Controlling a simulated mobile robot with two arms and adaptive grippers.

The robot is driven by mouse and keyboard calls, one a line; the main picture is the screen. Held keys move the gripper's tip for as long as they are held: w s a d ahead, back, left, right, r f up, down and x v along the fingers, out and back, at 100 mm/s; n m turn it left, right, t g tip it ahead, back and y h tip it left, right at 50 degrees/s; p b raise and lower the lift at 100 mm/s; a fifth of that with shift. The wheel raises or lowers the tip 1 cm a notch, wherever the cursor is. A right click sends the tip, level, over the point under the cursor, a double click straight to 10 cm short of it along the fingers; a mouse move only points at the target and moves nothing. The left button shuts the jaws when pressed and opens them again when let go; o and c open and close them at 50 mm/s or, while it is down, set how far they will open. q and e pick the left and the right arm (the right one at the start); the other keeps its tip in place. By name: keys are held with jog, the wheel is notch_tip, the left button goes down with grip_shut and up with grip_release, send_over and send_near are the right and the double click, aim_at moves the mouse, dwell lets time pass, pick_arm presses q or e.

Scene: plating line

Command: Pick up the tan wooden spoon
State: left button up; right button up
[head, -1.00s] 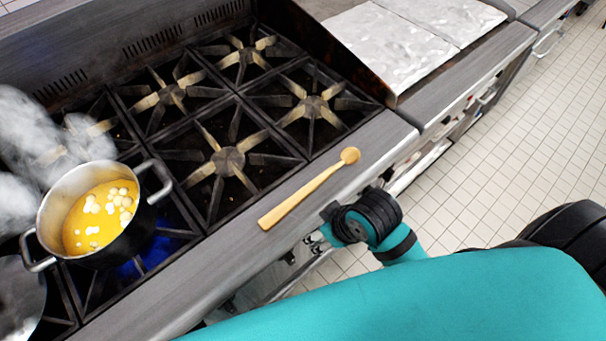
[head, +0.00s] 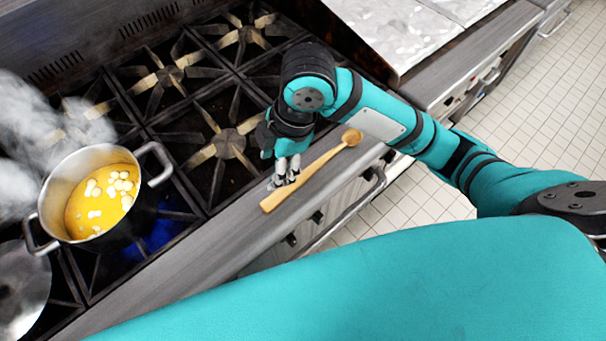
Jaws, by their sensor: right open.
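The tan wooden spoon (head: 318,165) lies on the steel front ledge of the stove, its bowl up and to the right and its handle end down and to the left. My right gripper (head: 283,183) is open and points down at the handle, close to its lower end. The fingers overlap the handle's upper edge in the picture; I cannot tell whether they touch it or straddle it. My right arm comes in from the right and passes over the ledge. My left gripper is not in view.
A steaming pot (head: 150,205) of yellow soup with white pieces stands on a lit burner at left. A round metal lid or pan (head: 22,290) is at the lower left edge. Black burner grates (head: 225,145) lie behind the spoon. A metal griddle (head: 395,35) is at top right.

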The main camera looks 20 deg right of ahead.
jog(key=w+d+r+n+g+h, duration=0.1)
jog(key=w+d+r+n+h, duration=0.15)
jog(key=d+r, duration=0.35)
jog(key=p, duration=0.2)
send_over(303, 175)
jog(key=shift+n+h, duration=0.25)
jog(key=shift+n, duration=0.1)
jog(key=f, duration=1.2)
jog(key=shift+s+a+f, duration=0.15)
jog(key=shift+s+a, duration=0.05)
jog(key=shift+s, duration=0.1)
jog(key=f, duration=0.3)
jog(key=f+p, duration=0.1)
jog(key=shift+w+d+f, duration=0.15)
jog(key=shift+w+d, duration=0.1)
jog(key=shift+f, duration=0.5)
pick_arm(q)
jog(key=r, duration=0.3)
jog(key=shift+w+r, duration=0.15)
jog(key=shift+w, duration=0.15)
pick_arm(e)
grip_shut()
